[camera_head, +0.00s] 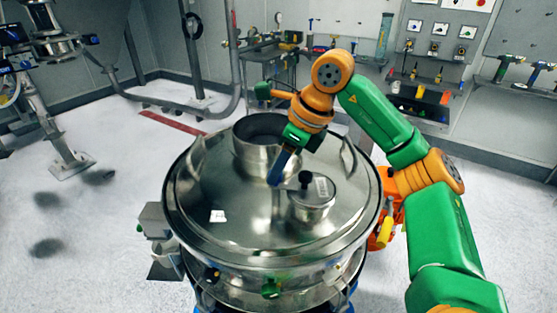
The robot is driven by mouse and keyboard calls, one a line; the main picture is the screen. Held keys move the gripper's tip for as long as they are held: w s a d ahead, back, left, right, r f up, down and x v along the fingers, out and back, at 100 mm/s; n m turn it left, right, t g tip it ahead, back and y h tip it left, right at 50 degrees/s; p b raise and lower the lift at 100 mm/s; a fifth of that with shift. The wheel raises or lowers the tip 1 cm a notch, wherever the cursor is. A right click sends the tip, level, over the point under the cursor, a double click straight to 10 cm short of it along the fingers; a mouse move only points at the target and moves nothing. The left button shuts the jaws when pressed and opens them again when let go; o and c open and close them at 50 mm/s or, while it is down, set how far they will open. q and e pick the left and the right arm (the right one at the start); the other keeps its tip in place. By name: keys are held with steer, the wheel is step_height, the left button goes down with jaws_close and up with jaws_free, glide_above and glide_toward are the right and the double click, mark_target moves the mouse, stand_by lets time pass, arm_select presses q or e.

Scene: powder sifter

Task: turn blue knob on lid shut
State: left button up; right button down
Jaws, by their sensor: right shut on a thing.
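The large round steel lid (225,190) of the sifter fills the middle of the head view. My right gripper (290,149) comes down over the lid's centre from the upper right. It is shut on a slim blue piece, the blue knob (279,169), which slants down and left toward the lid's surface. The fingertips are small here, and the knob's lower end is hard to make out against the reflections. My left gripper is not in view.
An open steel collar (252,168) rises behind the knob. A small capped port with a black knob (306,180) stands close to its right. Steel handles stand up at the lid's sides.

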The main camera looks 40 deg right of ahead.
mark_target(290, 186)
steer(key=shift+n+y+p, duration=0.3)
steer(key=shift+n+p, duration=0.4)
steer(key=shift+n, duration=0.4)
steer(key=shift+g, duration=0.3)
steer(key=c, duration=0.6)
jaws_free()
steer(key=shift+w, duration=0.1)
steer(key=v, duration=0.7)
steer(key=shift+p, duration=0.4)
steer(key=shift+d, duration=0.1)
